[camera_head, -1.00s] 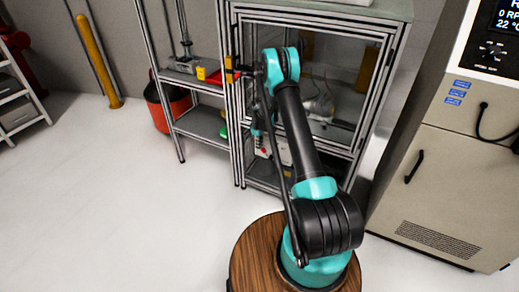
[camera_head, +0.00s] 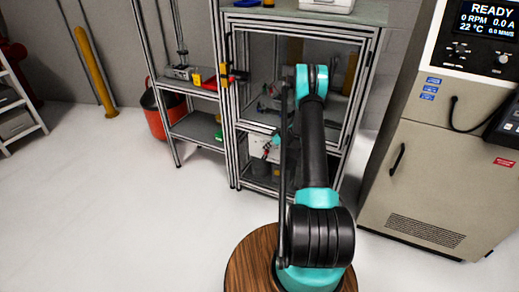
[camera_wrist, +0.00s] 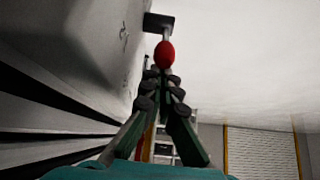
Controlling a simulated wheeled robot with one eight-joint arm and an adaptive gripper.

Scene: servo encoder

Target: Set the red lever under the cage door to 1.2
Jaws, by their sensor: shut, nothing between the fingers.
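A red ball knob (camera_wrist: 164,55) shows in the wrist view, just beyond my fingertips, in front of a dark block on a pale grey surface. It looks like the end of the red lever. My gripper (camera_wrist: 163,78) is shut and empty, its tips pointing at the knob. I cannot tell whether they touch it. In the head view the cage door (camera_head: 255,127) is a metal-framed panel, with a white box (camera_head: 258,147) below it. My gripper is small there and partly hidden by my arm. The lever's scale and setting cannot be read.
An open shelf rack (camera_head: 203,127) stands left of the cage, with a red bucket (camera_head: 155,121) beside it. A beige cabinet (camera_head: 425,175) with a READY display (camera_head: 489,20) stands on the right. The floor in front on the left is clear.

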